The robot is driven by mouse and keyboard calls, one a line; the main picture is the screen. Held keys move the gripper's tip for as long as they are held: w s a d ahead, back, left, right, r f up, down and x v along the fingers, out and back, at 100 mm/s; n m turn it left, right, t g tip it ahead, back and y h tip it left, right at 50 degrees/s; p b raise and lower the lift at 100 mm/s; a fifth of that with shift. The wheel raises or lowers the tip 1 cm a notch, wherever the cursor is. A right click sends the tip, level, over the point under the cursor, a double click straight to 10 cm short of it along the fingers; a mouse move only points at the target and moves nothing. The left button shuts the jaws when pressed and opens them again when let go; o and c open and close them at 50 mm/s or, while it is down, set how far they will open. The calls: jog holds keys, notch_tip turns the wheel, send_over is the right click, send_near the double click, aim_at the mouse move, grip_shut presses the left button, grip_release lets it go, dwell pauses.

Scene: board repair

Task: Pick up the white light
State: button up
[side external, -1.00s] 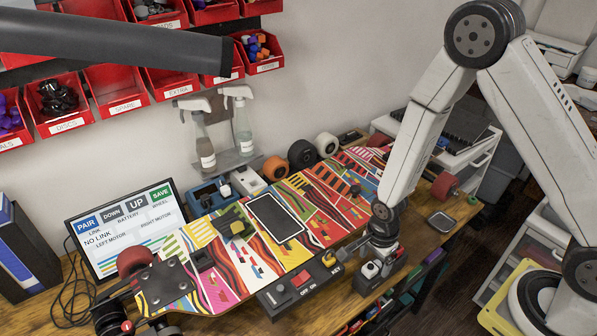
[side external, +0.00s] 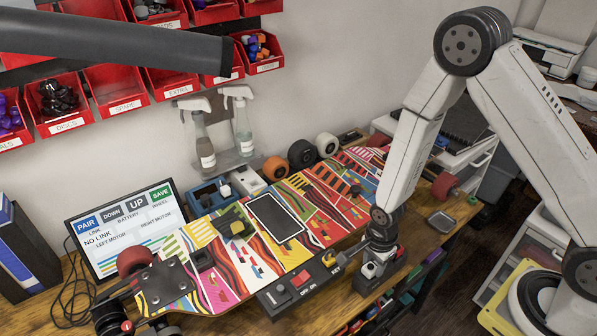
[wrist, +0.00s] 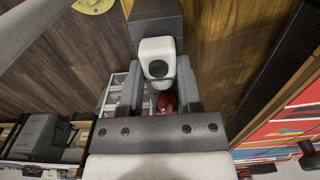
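The white light (side external: 370,269) stands in a dark holder (side external: 366,287) at the bench's front edge in the side view. In the wrist view the white light (wrist: 158,56) has a dark round lens and lies between and just beyond my fingers. My gripper (wrist: 160,95) is open, with one finger on each side of the light's line. In the side view my gripper (side external: 381,250) points down right over the holder, close to the light. I cannot tell whether the fingers touch it.
A red rounded part (wrist: 167,103) shows between my fingers, close to the white light. The colourful skateboard deck (side external: 225,270) lies left of the holder, with a black switch box (side external: 285,298) along its front edge. A small grey tray (side external: 441,222) sits to the right.

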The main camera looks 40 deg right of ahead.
aim_at(373, 265)
grip_shut()
jog(key=shift+r, duration=0.15)
notch_tip(373, 265, up, 10)
dwell(0.8)
dwell(0.6)
